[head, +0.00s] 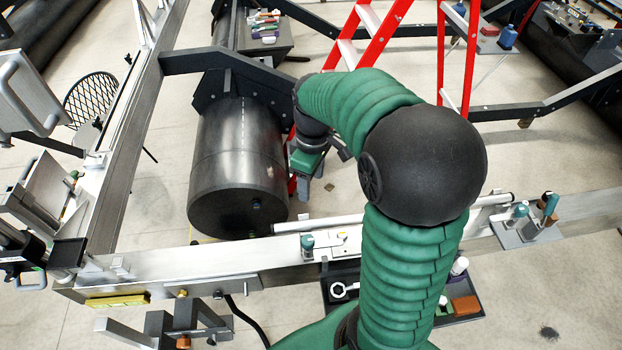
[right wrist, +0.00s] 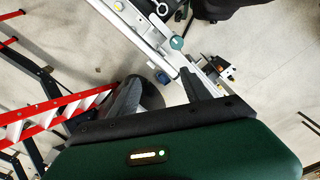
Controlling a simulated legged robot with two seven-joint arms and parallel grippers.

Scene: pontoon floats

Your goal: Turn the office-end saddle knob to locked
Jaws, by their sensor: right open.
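In the head view, a teal knob (head: 307,243) stands on the silver rail (head: 220,262), beside a pale plate. Another teal knob (head: 521,211) is on a bracket at the right end. I cannot tell which is the office-end one, nor read their settings. My right gripper (head: 318,175) hangs beyond the rail, right of the black float, partly hidden by its arm. My left gripper is out of view.
The black float (head: 238,170) stands left of my right gripper. A red ladder (head: 365,30) is behind it. A tool tray (head: 338,302) with a wrench is below the rail, partly hidden by my arm. Grey clamp hardware (head: 40,190) fills the left side.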

